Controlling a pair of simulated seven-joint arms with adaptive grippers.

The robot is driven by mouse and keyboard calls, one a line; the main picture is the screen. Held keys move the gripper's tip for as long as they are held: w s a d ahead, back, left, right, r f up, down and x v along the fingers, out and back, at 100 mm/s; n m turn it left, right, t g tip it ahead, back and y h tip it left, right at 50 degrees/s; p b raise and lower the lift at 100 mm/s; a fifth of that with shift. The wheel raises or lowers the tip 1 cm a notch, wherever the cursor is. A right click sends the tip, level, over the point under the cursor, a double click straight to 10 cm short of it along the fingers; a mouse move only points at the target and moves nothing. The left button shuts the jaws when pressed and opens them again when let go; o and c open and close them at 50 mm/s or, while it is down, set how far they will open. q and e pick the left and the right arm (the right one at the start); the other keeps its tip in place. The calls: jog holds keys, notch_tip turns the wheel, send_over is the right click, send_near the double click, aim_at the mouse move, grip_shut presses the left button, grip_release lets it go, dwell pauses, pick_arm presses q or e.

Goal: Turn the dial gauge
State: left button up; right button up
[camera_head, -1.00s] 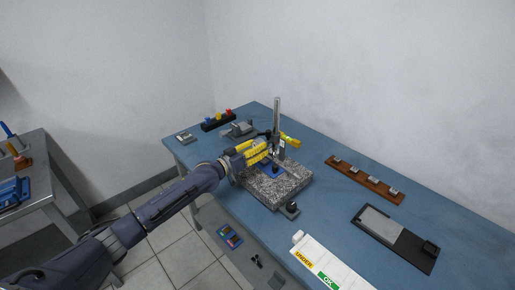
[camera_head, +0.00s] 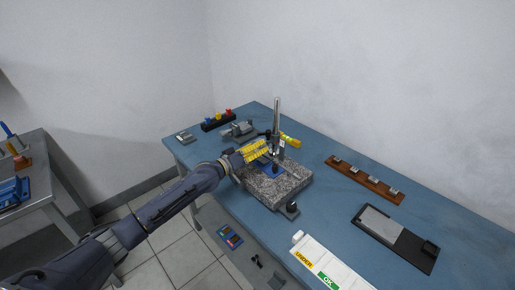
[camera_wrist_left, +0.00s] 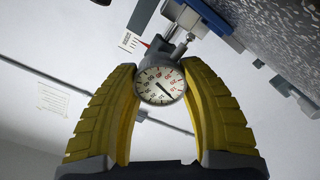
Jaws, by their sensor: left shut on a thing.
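The dial gauge (camera_wrist_left: 161,86) has a round white face with a dark needle and some red figures. In the left wrist view it sits between the yellow fingers of my left gripper (camera_wrist_left: 163,92), which are shut on its sides. The gauge's stem runs up from it to a metal clamp. In the head view my left gripper (camera_head: 257,151) is above the speckled granite base (camera_head: 285,187), beside the upright metal post (camera_head: 277,118). The gauge is mostly hidden by the fingers there. My right gripper is not in view.
A blue piece (camera_head: 270,171) lies on the granite base. A brown strip with several metal blocks (camera_head: 365,180) and a black tray (camera_head: 421,255) lie to the right. A sheet marked UNDER and OK (camera_head: 325,262) lies at the front. A rack with colored knobs (camera_head: 218,121) stands behind.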

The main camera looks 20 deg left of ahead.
pick_arm(q)
jog(key=shift+s+d+f, duration=0.1)
jog(key=shift+f, duration=0.1)
jog(key=o, duration=1.3)
jog(key=shift+r, duration=0.15)
jog(key=shift+v, duration=6)
